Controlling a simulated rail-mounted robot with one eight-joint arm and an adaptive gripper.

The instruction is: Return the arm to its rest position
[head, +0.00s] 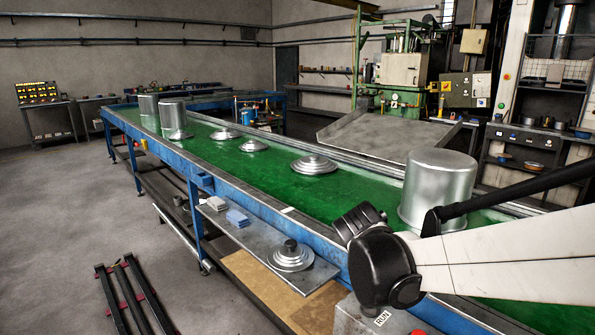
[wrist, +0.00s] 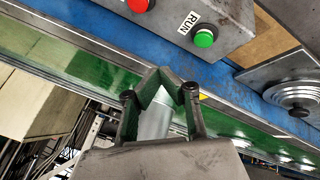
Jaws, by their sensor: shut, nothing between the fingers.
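My arm (head: 505,260) reaches in from the right in the head view, a white link ending in a black joint over the near edge of the conveyor. My gripper (wrist: 160,82) shows in the wrist view, shut and empty, with its dark fingers raised above the belt. Its fingers cannot be made out in the head view. A large metal pot (head: 438,190) stands on the green belt behind my arm. In the wrist view, a shiny metal surface (wrist: 155,121) shows beyond the fingers, partly hidden by them.
The green conveyor (head: 235,165) carries several lids and more pots toward the far left. A side shelf (head: 245,238) holds a lid (head: 290,256) and small blocks. A control box with a RUN label (wrist: 187,25) and a green button (wrist: 204,38) sits near the gripper.

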